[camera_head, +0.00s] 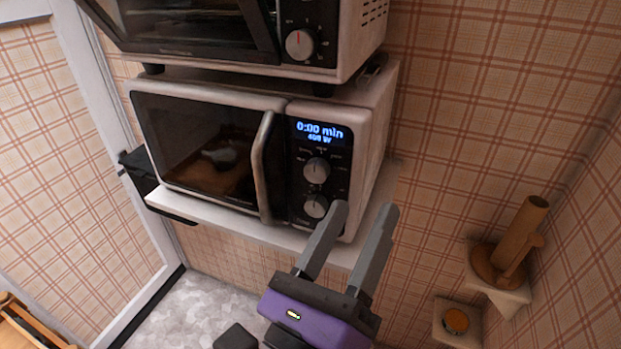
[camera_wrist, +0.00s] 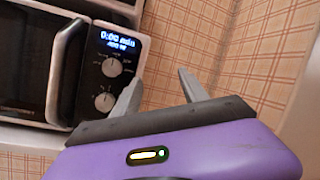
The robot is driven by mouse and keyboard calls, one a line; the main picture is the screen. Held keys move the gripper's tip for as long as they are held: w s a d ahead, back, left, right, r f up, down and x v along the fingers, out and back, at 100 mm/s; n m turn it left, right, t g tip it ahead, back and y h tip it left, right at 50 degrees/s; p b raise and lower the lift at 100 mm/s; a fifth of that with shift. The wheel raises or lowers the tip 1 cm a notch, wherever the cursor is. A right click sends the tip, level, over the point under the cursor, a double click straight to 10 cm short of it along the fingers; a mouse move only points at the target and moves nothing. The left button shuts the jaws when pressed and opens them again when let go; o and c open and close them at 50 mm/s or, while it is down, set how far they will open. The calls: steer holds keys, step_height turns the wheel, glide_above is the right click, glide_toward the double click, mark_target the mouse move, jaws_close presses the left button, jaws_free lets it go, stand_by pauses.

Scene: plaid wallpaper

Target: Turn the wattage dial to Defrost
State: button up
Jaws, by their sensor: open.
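The white microwave (camera_head: 376,125) sits on a wall shelf with its door shut. Its black panel has a lit display (camera_head: 321,132) that reads 0:00 min and what looks like 400 W. Below it are two round dials, an upper dial (camera_head: 316,170) and a lower dial (camera_head: 316,206). The upper dial has small labels around it, too small to read. In the wrist view the upper dial (camera_wrist: 111,67) and lower dial (camera_wrist: 104,101) also show. My gripper (camera_head: 362,216) is open and empty, in front of and to the lower right of the dials, apart from the upper dial.
A second oven (camera_head: 345,50) with a red-marked knob stands on top of the microwave. The door handle (camera_head: 261,168) juts out left of the panel. A brown holder (camera_head: 508,250) and a small orange-topped item (camera_head: 456,320) sit on wall ledges at right. Space right of the microwave is clear.

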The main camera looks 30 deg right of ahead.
mark_target(315, 175)
steer(key=w+a+m+y, duration=0.2)
steer(key=w+a+y, duration=0.3)
steer(key=a, duration=0.1)
steer(key=x, duration=0.4)
steer(key=p+x, duration=0.1)
steer(key=x, duration=0.2)
steer(key=shift+s+r, duration=0.1)
steer(key=shift+r, duration=0.2)
jaws_close()
